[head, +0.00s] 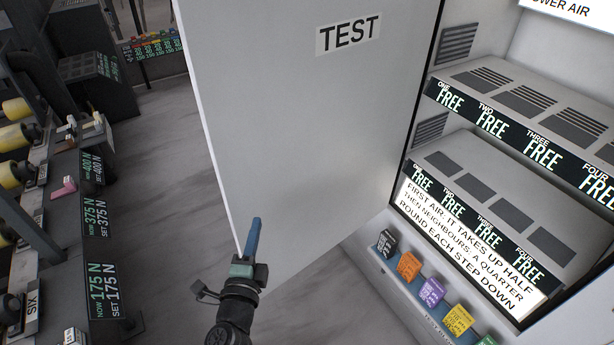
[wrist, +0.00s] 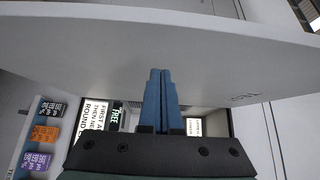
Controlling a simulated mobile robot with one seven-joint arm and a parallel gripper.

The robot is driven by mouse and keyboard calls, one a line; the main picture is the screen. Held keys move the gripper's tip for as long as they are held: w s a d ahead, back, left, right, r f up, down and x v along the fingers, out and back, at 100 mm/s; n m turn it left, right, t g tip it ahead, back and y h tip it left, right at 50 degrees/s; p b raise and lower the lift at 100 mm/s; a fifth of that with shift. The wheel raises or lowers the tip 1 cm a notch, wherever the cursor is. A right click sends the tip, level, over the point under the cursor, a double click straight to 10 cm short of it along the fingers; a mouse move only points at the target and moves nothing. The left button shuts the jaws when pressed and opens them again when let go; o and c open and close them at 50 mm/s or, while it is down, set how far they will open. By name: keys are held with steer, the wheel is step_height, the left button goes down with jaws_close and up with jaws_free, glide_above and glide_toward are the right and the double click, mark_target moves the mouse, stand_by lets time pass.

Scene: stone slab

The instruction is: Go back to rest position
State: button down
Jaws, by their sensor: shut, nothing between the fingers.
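My gripper (head: 252,240) is shut and empty, with its blue fingers together and pointing up in the head view. It is in front of the lower left part of a large white panel (head: 300,120) marked TEST. In the wrist view my gripper (wrist: 160,75) shows both blue fingers side by side with nothing between them. The white panel (wrist: 70,50) fills the upper part of that view beyond the fingertips. I cannot tell whether the fingertips touch it.
A cabinet with FREE shelves (head: 500,130) stands at right. Below it a ledge holds several coloured blocks, including an orange one (head: 409,266). At left is a bench with readout signs (head: 102,290) and yellow rolls (head: 15,138). Grey floor (head: 165,190) lies clear between bench and panel.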

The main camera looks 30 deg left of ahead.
steer(key=s+a, duration=0.1)
steer(key=s, duration=0.9)
steer(key=shift+s, duration=0.15)
steer(key=w+d+r+n+t+y, duration=0.2)
steer(key=w+r+n, duration=0.1)
steer(key=r, duration=0.8)
steer(key=w+d+r+n+t+y, duration=0.1)
steer(key=w+d+r+n, duration=0.25)
steer(key=r, duration=0.65)
steer(key=w+d+r+n+t+y, duration=0.1)
steer(key=w+r+n+t+y, duration=0.2)
steer(key=r, duration=0.8)
steer(key=d+r+n+t+h, duration=0.15)
steer(key=d+r+n, duration=0.45)
steer(key=d+r, duration=0.8)
steer(key=s+d+r+m+t+h, duration=0.1)
steer(key=s+d+r+h, duration=0.2)
steer(key=d+r+h, duration=0.3)
steer(key=s+d+r+m+t+h, duration=0.1)
steer(key=s+d+r+t+h, duration=0.1)
steer(key=s+d+r+h, duration=0.2)
steer(key=shift+s+d+r+h, duration=0.15)
steer(key=shift+d+r+h, duration=0.8)
steer(key=shift+d, duration=0.2)
